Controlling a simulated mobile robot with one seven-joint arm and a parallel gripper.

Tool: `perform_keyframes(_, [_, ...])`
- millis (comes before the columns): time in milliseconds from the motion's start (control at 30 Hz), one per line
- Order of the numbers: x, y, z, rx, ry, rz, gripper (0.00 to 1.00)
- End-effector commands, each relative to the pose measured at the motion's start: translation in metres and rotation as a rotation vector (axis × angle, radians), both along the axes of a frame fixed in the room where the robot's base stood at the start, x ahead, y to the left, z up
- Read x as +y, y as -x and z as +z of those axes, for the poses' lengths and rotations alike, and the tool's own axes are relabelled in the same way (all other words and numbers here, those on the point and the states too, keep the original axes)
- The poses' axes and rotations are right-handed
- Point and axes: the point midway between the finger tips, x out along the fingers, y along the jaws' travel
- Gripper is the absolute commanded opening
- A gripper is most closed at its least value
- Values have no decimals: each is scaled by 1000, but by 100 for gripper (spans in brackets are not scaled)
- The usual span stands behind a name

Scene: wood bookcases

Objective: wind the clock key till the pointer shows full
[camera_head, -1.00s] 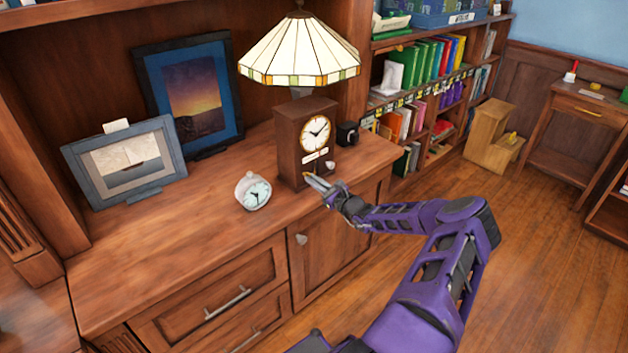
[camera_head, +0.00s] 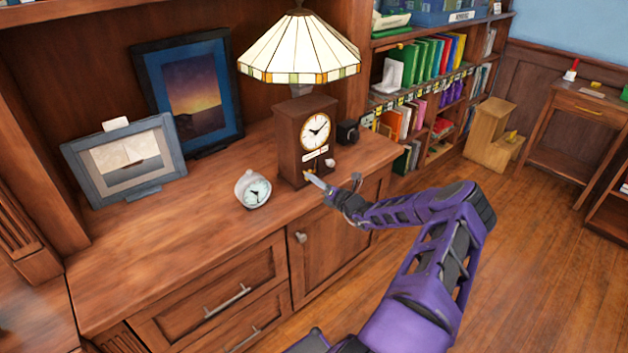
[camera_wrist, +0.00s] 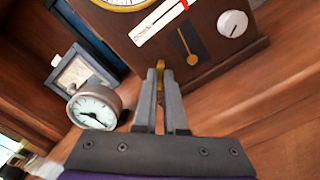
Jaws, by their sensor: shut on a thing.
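The brown wooden clock (camera_head: 289,135) stands upright on the cabinet top, with a round white dial (camera_head: 315,131). In the wrist view, its front shows a white gauge strip (camera_wrist: 153,24) with a red pointer (camera_wrist: 185,3) towards the strip's right end. Below the strip are a brass lever on a dark plate (camera_wrist: 187,42) and a white knob (camera_wrist: 232,23). My gripper (camera_head: 311,177) is at the clock's lower front. In the wrist view my gripper (camera_wrist: 161,90) is shut on the brass key (camera_wrist: 160,68), mostly hidden between the fingers.
A small round white clock (camera_head: 253,190) stands left of my gripper. A stained-glass lamp (camera_head: 299,50) rises behind the wooden clock, and a small black object (camera_head: 347,132) sits to its right. Two framed pictures stand at the left.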

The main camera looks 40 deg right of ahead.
Motion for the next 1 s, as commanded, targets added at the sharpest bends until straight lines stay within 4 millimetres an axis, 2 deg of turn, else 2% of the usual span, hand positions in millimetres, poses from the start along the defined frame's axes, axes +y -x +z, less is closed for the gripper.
perform_keyframes(200, [0, 0, -1, 15, -169, 0, 0])
perform_keyframes(500, [0, 0, -1, 26, -317, 0, 0])
perform_keyframes(1000, [0, 0, -1, 30, -367, 0, 0])
